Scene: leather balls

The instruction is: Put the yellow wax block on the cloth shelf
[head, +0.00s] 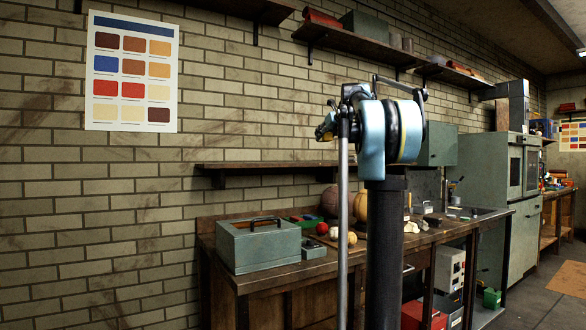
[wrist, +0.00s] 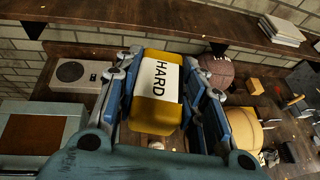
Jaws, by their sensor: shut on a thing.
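The yellow wax block (wrist: 155,112) has a white label reading HARD. It is between the two blue fingers of my gripper (wrist: 160,95), which is shut on it, in the wrist view. A dark wooden wall shelf (wrist: 170,25) runs across the top of that view, beyond the block. A pale flat stack (wrist: 284,28), perhaps folded cloth, lies on its right part. A low wall shelf (head: 262,167) over the bench shows in the head view and may be the same one. My arm hides its right part, and the block is not clear there.
The wooden bench (head: 285,268) carries a grey-green metal box (head: 258,246) at its left end. Balls and small blocks lie right of it. In the wrist view a brown ball (wrist: 215,70) and a tan ball (wrist: 243,127) sit right of my gripper. Higher shelves (head: 350,47) hold boxes.

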